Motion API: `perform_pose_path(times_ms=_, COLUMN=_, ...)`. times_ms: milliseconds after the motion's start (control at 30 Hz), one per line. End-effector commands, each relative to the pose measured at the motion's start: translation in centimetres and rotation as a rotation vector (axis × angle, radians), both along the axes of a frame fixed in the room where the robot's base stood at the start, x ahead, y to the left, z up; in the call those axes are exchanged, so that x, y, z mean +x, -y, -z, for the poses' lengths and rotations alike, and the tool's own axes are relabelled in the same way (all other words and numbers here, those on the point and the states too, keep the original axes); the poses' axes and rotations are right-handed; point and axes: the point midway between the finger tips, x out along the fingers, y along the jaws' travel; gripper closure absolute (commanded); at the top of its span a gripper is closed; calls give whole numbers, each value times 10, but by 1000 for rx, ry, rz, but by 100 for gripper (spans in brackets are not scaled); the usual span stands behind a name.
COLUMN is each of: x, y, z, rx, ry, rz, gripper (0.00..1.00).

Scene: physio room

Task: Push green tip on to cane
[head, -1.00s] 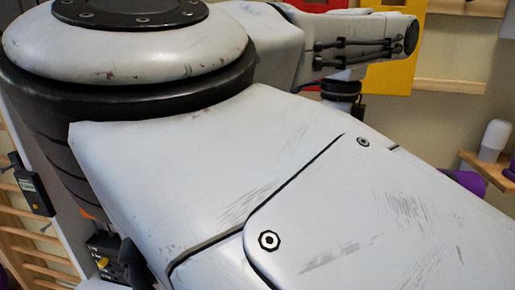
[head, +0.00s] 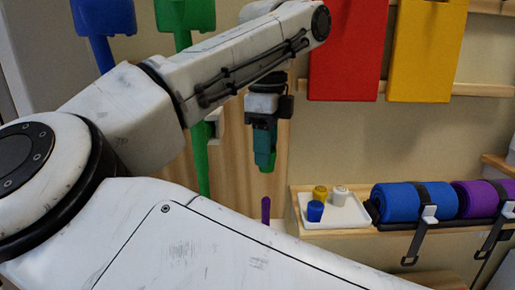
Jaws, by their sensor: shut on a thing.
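My gripper (head: 264,152) is at the centre of the head view, pointing down. It is shut on the green tip (head: 265,158), which shows between and below the dark fingers. Behind my arm, to the left, a green cane (head: 202,172) stands upright, its shaft partly hidden by my arm. Straight below my gripper, the top of a purple rod (head: 265,210) rises from behind my arm. A clear gap separates it from the green tip. Whether this rod is a cane I cannot tell, because its lower part is hidden.
A white tray (head: 345,217) on a wooden shelf holds yellow (head: 320,192), white (head: 340,195) and blue (head: 315,211) tips. Blue (head: 395,202) and purple (head: 475,197) rolls lie strapped to its right. Red (head: 345,50) and yellow (head: 425,50) panels and a blue piece (head: 104,20) are behind.

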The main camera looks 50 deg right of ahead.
Motion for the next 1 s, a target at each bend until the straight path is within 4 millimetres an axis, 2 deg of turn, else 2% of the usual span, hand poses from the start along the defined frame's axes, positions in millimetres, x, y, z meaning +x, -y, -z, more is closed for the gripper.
perform_pose_path(times_ms=267, x=0, y=0, z=10, rx=-1, ry=-2, rz=1, gripper=99)
perform_pose_path(times_ms=1000, x=0, y=0, z=60, rx=0, ry=0, rz=0, gripper=99)
